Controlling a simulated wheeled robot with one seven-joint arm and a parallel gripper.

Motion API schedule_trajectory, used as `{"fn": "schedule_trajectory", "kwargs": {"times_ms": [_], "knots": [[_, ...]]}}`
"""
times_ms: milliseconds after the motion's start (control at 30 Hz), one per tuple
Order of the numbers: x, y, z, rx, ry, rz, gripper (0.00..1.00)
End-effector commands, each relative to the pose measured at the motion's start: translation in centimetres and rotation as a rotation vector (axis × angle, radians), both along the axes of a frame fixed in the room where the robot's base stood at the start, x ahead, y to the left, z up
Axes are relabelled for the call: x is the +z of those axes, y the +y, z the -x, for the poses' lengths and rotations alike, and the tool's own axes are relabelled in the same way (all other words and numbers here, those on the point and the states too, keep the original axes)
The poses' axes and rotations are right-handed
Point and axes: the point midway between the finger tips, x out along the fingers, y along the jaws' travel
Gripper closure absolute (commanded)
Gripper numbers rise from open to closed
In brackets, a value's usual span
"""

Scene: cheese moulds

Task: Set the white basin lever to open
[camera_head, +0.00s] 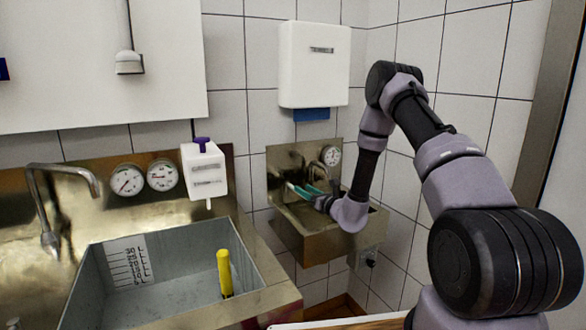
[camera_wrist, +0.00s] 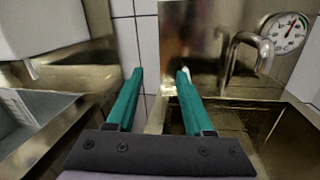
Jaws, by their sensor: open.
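The small metal wall basin (camera_head: 312,246) hangs in the corner, with a curved spout (camera_head: 330,182) and a round gauge (camera_head: 333,155) on its back plate. My gripper (camera_head: 301,189) is over the basin's left part, with its teal fingers pointing to the back plate. In the wrist view the fingers (camera_wrist: 160,75) are apart, with nothing held between them. A small white piece (camera_wrist: 186,70), perhaps the lever, shows at the right fingertip, left of the spout (camera_wrist: 250,52). The finger partly hides it. I cannot tell its setting or whether the finger touches it.
A large sink (camera_head: 180,300) with a yellow-handled tool (camera_head: 224,272) stands at the left. A white dispenser (camera_head: 204,172) with a purple top hangs above it. A white towel box (camera_head: 314,65) is on the tiled wall above the basin. The basin's side wall is close on the right.

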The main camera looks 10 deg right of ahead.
Motion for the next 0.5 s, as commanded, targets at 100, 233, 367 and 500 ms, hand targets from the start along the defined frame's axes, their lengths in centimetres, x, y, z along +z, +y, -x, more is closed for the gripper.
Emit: {"fn": "schedule_trajectory", "kwargs": {"times_ms": [100, 233, 367, 500], "knots": [[2.4, 1.1, 0.4, 0.062, -0.029, 0.018, 0.48], [4.6, 2.2, 1.0, 0.128, -0.056, 0.04, 0.48], [6.8, 3.3, 1.7, 0.193, -0.083, 0.066, 0.48], [8.5, 4.2, 2.5, 0.251, -0.105, 0.091, 0.48]]}}
